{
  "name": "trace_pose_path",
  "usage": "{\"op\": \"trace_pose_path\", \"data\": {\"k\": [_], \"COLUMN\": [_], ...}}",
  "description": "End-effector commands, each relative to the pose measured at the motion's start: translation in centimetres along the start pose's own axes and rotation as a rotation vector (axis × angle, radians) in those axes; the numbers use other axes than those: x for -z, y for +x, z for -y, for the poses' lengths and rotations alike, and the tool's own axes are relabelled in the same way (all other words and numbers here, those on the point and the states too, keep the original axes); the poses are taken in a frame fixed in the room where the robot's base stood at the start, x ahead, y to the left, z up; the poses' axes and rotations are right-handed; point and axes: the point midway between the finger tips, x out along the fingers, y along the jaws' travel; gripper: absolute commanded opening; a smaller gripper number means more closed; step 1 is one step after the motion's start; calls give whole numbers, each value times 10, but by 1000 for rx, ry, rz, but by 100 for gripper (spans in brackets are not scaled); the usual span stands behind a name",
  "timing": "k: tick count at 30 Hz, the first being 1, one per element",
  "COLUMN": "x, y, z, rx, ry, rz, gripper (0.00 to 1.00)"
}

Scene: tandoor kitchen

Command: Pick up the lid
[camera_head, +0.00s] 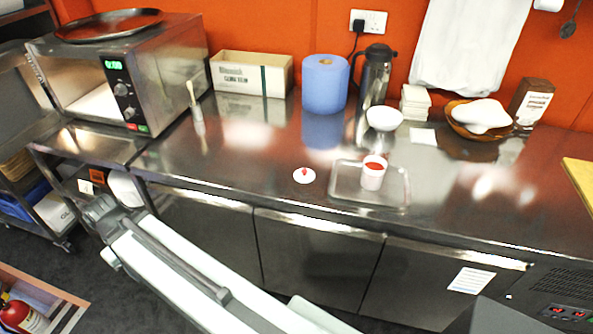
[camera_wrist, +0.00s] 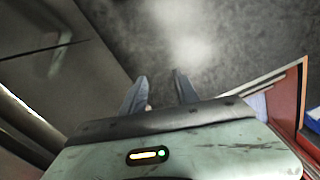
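The lid (camera_head: 304,176) is a small white disc with a red knob. It lies flat on the steel counter in the head view, left of a steel tray (camera_head: 343,184). A white cup with red contents (camera_head: 373,175) stands on that tray. My gripper (camera_wrist: 160,92) shows in the wrist view with its two fingers apart and nothing visible between them. It points down toward the dark floor. In the head view my arm reaches to the lower left, in front of the counter, well away from the lid. The lid is not in the wrist view.
Behind the lid stand a blue paper roll (camera_head: 325,84), a flask (camera_head: 375,75) and a white bowl (camera_head: 384,118). A microwave (camera_head: 170,70) is at left. The counter around the lid's left side is clear. A trolley (camera_head: 60,212) stands at far left.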

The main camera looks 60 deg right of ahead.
Motion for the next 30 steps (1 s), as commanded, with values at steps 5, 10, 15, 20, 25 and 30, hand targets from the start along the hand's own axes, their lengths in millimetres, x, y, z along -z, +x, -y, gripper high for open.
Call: {"op": "trace_pose_path", "data": {"k": [5,10,15,20,25,30], "x": [1,8,17,23,14,-18], "y": [-11,-72,-129,-174,-183,-180], "z": [0,-4,-18,-57,-150,-249], "rx": [0,0,0,2,5,7], "ry": [2,20,94,298,761,1278], "rz": [-2,-20,-41,-54,-53,-42], "gripper": [70,83,83,83,83,83]}}
